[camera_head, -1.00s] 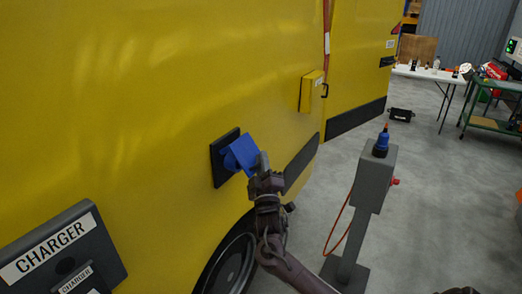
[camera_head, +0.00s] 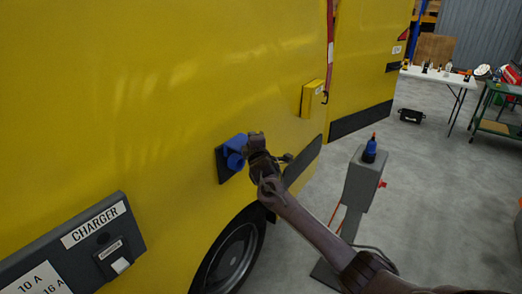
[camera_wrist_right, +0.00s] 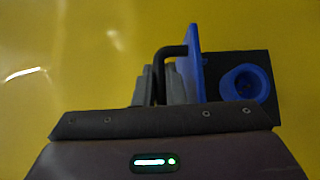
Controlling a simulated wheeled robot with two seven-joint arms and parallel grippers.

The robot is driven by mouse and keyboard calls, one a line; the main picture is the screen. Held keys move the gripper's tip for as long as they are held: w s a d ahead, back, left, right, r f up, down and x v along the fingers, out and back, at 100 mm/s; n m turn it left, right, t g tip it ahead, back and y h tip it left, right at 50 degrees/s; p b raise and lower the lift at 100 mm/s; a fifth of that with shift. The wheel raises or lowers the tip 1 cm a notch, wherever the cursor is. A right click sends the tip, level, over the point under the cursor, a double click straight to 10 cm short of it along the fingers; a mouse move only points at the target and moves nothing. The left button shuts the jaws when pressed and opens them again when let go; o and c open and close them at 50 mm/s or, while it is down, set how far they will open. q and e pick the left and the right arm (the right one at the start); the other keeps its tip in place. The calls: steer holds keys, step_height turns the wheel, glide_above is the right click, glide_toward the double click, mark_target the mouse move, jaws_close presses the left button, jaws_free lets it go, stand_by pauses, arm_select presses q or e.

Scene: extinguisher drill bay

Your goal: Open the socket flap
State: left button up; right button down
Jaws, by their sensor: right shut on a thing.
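The blue socket flap (camera_head: 236,142) stands swung out from its black base plate (camera_head: 223,168) on the yellow vehicle side. In the right wrist view the flap (camera_wrist_right: 194,62) shows nearly edge-on beside the round blue socket (camera_wrist_right: 245,88), whose opening is uncovered. A black bent handle (camera_wrist_right: 170,51) runs from the flap in between the grey fingers. My right gripper (camera_wrist_right: 163,82) is shut on this handle. In the head view my right gripper (camera_head: 254,143) is right beside the flap and partly hides it. My left gripper is not in view.
A charger panel (camera_head: 120,225) is at lower left. A grey pedestal (camera_head: 366,180) with a blue plug (camera_head: 370,150) stands right of my right arm. A small yellow box (camera_head: 312,98) sits on the vehicle. A white table (camera_head: 440,76) stands farther back.

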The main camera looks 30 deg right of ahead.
steer(key=shift+w+a+r, duration=0.1)
steer(key=shift+w+r, duration=0.15)
steer(key=shift+r, duration=0.2)
steer(key=shift+w+a+r, duration=0.15)
steer(key=shift+w+r, duration=0.15)
steer(key=c, duration=1.8)
jaws_free()
steer(key=shift+w, duration=0.1)
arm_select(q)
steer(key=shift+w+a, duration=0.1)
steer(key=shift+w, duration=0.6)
arm_select(e)
steer(key=shift+o, duration=0.2)
